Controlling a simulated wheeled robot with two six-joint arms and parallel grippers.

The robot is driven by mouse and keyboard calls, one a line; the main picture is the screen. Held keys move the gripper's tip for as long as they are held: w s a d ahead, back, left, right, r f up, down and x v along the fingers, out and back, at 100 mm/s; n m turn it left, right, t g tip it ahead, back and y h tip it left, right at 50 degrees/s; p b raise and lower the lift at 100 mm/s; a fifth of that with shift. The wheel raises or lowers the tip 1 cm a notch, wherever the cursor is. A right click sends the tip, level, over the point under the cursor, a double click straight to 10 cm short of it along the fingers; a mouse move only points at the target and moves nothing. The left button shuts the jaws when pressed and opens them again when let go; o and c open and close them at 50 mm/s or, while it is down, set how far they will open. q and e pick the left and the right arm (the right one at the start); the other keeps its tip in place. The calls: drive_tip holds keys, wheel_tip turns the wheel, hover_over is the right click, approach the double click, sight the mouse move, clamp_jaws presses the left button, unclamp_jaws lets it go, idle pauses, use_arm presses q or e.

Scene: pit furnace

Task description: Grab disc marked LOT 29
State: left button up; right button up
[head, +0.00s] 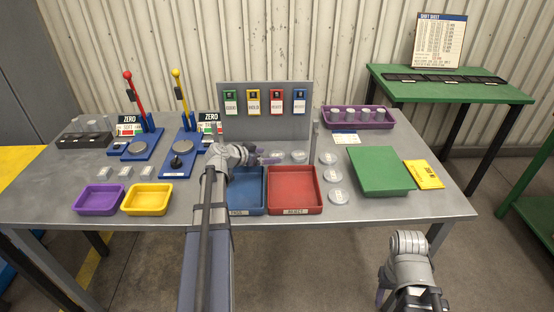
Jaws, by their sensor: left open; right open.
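Several pale round discs lie on the grey table right of centre: one behind the red tray (298,156), and a column of three, the back disc (327,158), the middle disc (333,175) and the front disc (339,197). Their markings are too small to read, so I cannot tell which is LOT 29. My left gripper (269,157) is open above the back of the blue tray, pointing right, a little left of the disc behind the red tray. My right gripper (381,297) is open, low in front of the table, away from the discs.
A blue tray (246,211) and a red tray (296,210) lie front centre. A grey upright panel (266,127) with coloured tags stands behind. A green box (380,170) and yellow packet (424,174) lie right. A purple bin (378,124) holds several cylinders. Two lever presses stand left.

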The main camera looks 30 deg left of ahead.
sight(275, 156)
use_arm(q)
drive_tip(key=b+x, duration=0.1)
drive_tip(key=x, duration=0.3)
drive_tip(key=shift+a+f+b, duration=0.15)
drive_tip(key=shift+f+b, duration=0.05)
drive_tip(key=shift+b, duration=0.1)
drive_tip(key=shift+s, duration=0.1)
clamp_jaws()
